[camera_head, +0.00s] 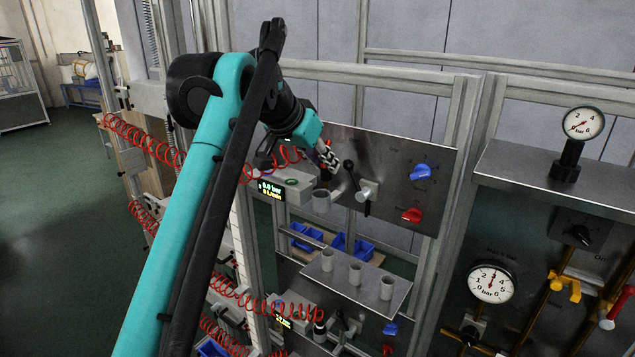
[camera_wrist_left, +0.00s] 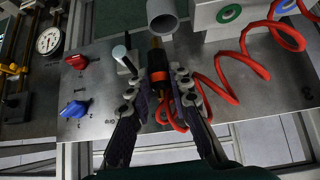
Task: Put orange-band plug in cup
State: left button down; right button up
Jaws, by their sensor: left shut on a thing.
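My left gripper (camera_head: 328,162) is shut on the orange-band plug, in front of the upper steel panel (camera_head: 385,158). In the left wrist view the fingers (camera_wrist_left: 162,88) close around the plug (camera_wrist_left: 157,66), which is black with an orange band and has a red coiled hose by it. In the head view the gripper mostly hides the plug. A grey cup (camera_head: 321,201) is on the panel just below the gripper. In the left wrist view this cup (camera_wrist_left: 162,17) shows its open mouth just beyond the plug's end. The plug appears outside the cup.
A regulator with a display (camera_head: 271,189) is at the left. Several grey cups stand on a lower shelf (camera_head: 340,283). Red coiled hoses hang at left.

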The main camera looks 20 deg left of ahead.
pick_arm(q)
jog(key=shift+w+a+f, duration=0.15)
jog(key=shift+a+f, duration=0.05)
jog(key=shift+f, duration=0.65)
jog(key=shift+w+a+f, duration=0.15)
jog(key=shift+a+f, duration=0.1)
jog(key=shift+f, duration=0.65)
jog(key=shift+w+a+f, duration=0.15)
jog(key=shift+a+f, duration=0.05)
jog(key=shift+f, duration=0.65)
jog(key=c, duration=1.4)
grip_release()
jog(key=shift+f, duration=0.1)
